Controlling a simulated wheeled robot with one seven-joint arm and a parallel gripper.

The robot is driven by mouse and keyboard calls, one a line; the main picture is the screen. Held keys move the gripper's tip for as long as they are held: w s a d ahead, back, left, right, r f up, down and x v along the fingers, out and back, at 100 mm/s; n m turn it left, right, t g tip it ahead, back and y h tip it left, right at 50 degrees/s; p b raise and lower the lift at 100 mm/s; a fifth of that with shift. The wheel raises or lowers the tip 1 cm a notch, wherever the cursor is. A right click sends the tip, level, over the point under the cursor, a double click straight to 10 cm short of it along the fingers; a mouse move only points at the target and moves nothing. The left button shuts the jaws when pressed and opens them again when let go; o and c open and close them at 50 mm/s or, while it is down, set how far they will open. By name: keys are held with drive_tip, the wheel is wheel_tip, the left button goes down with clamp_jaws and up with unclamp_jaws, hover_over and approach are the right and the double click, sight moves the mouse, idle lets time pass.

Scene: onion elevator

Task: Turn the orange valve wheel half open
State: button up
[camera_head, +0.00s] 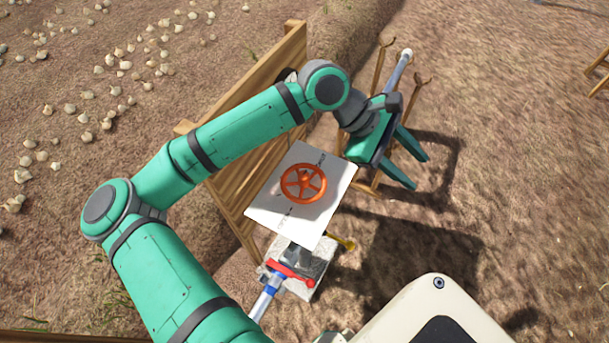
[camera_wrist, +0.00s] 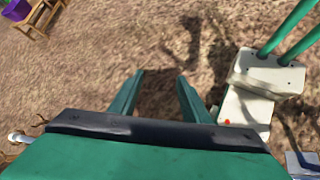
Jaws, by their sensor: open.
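The orange valve wheel (camera_head: 303,184) is spoked and sits on a pale grey panel (camera_head: 263,208) in the middle of the head view. My gripper (camera_head: 406,172) is open and empty, to the right of the wheel and apart from it. Its two green fingers point away from the panel, toward the lower right. In the wrist view my gripper (camera_wrist: 158,88) shows its fingers spread over bare soil. The wheel does not show in the wrist view.
A wooden board frame (camera_head: 270,75) stands behind the panel. Below the panel are a pipe with a red lever (camera_head: 290,273) and a pale block. A rack with a pipe (camera_head: 399,70) stands behind my gripper. Onions lie at upper left. Open soil is at right.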

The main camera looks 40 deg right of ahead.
drive_tip(key=w+a+f+t+y, duration=0.3)
drive_tip(key=w+a+f+t, duration=0.15)
drive_tip(key=w, duration=0.45)
drive_tip(key=m+t+y, duration=0.1)
drive_tip(key=t+y, duration=0.2)
hover_over(304, 174)
drive_tip(key=shift+s+f, duration=0.2)
drive_tip(key=shift+f, duration=0.3)
drive_tip(key=shift+w+a+f, duration=0.15)
drive_tip(key=shift+w, duration=0.05)
wheel_tip(304, 174, down, 10)
drive_tip(key=shift+f, duration=0.2)
drive_tip(key=c, duration=0.9)
drive_tip(key=shift+c, duration=0.7)
